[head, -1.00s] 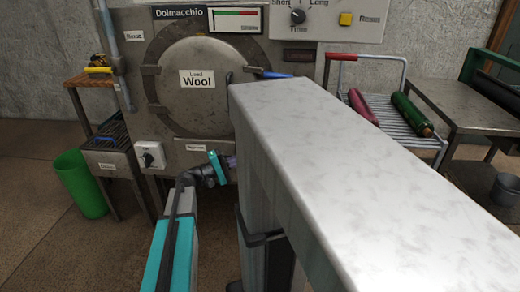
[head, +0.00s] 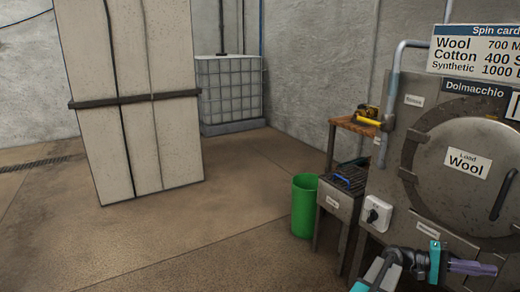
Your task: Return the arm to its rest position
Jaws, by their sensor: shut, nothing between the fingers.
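My arm reaches in from the bottom edge of the head view at the lower right, with teal and dark joints. My gripper (head: 478,268), with purple fingers, is at its end and points right. It is shut and empty. It shows in front of the lower part of the Dolmacchio machine (head: 388,170), below the round door (head: 465,195) labelled "Wool". I cannot tell how far the fingers are from the machine's front.
A grey metal stand (head: 338,203) and a wooden shelf (head: 352,127) with a yellow tool stand left of the machine. A green bin (head: 304,207) is beside them. A tall pale cabinet (head: 135,150) and a caged tank (head: 230,92) stand further back. Open floor (head: 220,235) lies between.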

